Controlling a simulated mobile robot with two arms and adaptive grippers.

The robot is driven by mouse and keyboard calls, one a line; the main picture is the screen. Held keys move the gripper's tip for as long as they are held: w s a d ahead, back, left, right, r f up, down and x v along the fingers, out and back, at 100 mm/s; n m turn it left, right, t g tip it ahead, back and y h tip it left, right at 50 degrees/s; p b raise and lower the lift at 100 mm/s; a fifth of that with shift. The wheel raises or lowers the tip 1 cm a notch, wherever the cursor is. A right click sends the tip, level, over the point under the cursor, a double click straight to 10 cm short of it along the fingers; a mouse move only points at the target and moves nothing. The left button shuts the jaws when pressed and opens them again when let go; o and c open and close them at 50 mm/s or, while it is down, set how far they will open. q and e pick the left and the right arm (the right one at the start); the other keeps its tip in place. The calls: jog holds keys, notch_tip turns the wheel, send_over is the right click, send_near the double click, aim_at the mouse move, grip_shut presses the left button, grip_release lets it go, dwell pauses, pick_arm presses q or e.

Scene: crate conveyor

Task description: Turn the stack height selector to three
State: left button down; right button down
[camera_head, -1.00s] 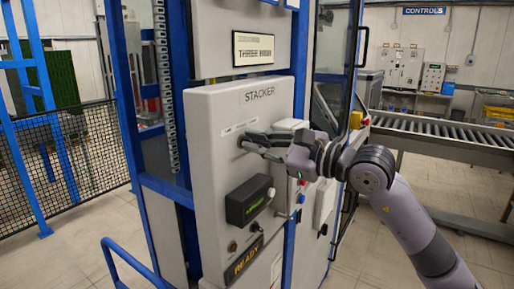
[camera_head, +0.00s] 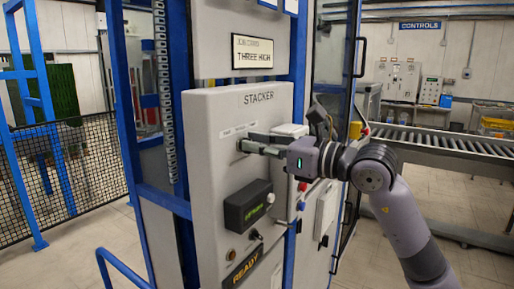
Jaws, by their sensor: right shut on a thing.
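The grey stacker panel (camera_head: 205,112) stands at the middle of the view, with "STACKER" printed near its top. My right gripper (camera_head: 243,145) is at the upper part of its face, its fingers shut on the selector knob. The fingers hide most of the knob, so I cannot see its pointer. Small labels (camera_head: 236,131) sit just above the fingers. The display (camera_head: 254,56) above the panel reads "THREE HIGH". My left gripper is not in view.
A dark box with a green readout (camera_head: 247,205) sticks out below the gripper. A "READY" sign (camera_head: 243,266) is lower down. Blue posts frame the cabinet. A roller conveyor (camera_head: 435,142) runs at the right, and a blue rail (camera_head: 122,272) is at lower left.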

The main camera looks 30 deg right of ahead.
dwell(0.4)
jog(key=c, duration=1.7)
grip_release()
jog(key=shift+s, duration=0.1)
jog(key=v, duration=1.2)
jog(key=shift+f, duration=0.1)
